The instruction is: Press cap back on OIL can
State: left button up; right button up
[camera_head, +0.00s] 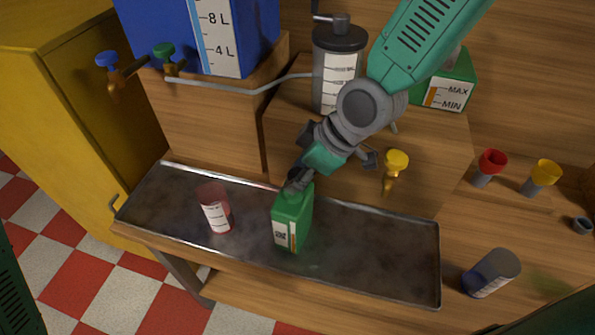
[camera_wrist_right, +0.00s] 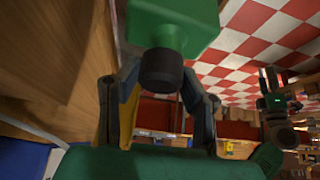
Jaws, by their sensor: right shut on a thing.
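The green OIL can (camera_head: 292,220) stands upright in the metal tray (camera_head: 375,245), its white and orange label facing me. My right gripper (camera_head: 298,180) comes down from above and is at the top of the can. In the right wrist view the dark cap (camera_wrist_right: 161,70) lies between the two fingers of my right gripper (camera_wrist_right: 160,105), which is shut on it. The cap is against the green can (camera_wrist_right: 185,20) in that view; I cannot tell whether it is fully seated. My left gripper does not show.
A red-tinted labelled beaker (camera_head: 214,208) stands left of the can in the tray.

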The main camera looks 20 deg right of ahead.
jog(key=shift+a+r, duration=0.1)
jog(key=shift+a, duration=0.4)
dwell(0.3)
jog(key=o, duration=1.3)
jog(key=shift+o, duration=0.2)
jog(key=shift+r+p, duration=3.45)
jog(key=shift+r, duration=0.05)
jog(key=shift+c, duration=0.3)
